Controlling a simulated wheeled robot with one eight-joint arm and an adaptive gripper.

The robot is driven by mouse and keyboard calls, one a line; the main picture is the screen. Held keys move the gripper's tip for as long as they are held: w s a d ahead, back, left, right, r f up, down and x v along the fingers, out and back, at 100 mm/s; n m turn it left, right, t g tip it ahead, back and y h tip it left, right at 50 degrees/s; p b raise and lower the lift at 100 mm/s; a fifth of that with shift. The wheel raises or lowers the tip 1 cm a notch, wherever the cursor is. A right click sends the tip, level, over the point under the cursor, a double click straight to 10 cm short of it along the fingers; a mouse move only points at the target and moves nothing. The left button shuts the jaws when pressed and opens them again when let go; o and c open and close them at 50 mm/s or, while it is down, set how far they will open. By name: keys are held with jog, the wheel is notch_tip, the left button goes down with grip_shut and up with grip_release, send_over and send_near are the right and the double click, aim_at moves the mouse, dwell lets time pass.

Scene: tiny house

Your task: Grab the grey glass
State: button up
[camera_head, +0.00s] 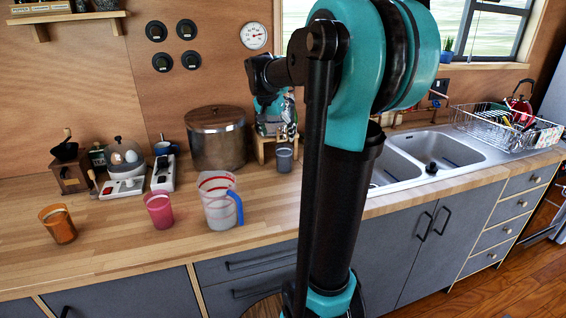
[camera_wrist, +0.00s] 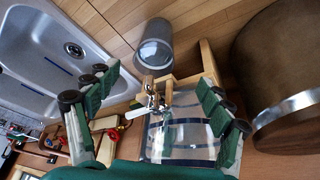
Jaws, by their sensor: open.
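The grey glass (camera_head: 284,158) stands upright on the wooden counter in the head view, in front of the wooden stand and left of the sink. In the wrist view the grey glass (camera_wrist: 154,54) is near the top middle, beyond my fingertips. My gripper (camera_wrist: 157,84) is open, with one green-padded finger on each side of the picture. No finger touches the glass. Between the fingers, a clear dispenser (camera_wrist: 180,140) with a metal tap shows on its wooden stand. In the head view my gripper overlaps the dispenser, so their gap cannot be told.
A large brown pot (camera_head: 216,139) stands left of the glass. The sink (camera_head: 440,150) and a wire dish rack (camera_head: 505,128) are to the right. A measuring jug (camera_head: 218,203), a pink cup (camera_head: 159,210) and an orange cup (camera_head: 58,224) stand on the counter, with clear wood around them.

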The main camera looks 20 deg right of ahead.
aim_at(284, 150)
jog(key=shift+d+x, duration=0.2)
jog(key=shift+x, duration=2.1)
jog(key=shift+d+x, duration=0.25)
jog(key=shift+x, duration=2.05)
jog(key=shift+s+r, duration=0.1)
jog(key=shift+c, duration=0.4)
jog(key=c, duration=1.7)
jog(key=shift+o, duration=0.2)
jog(key=shift+r, duration=0.1)
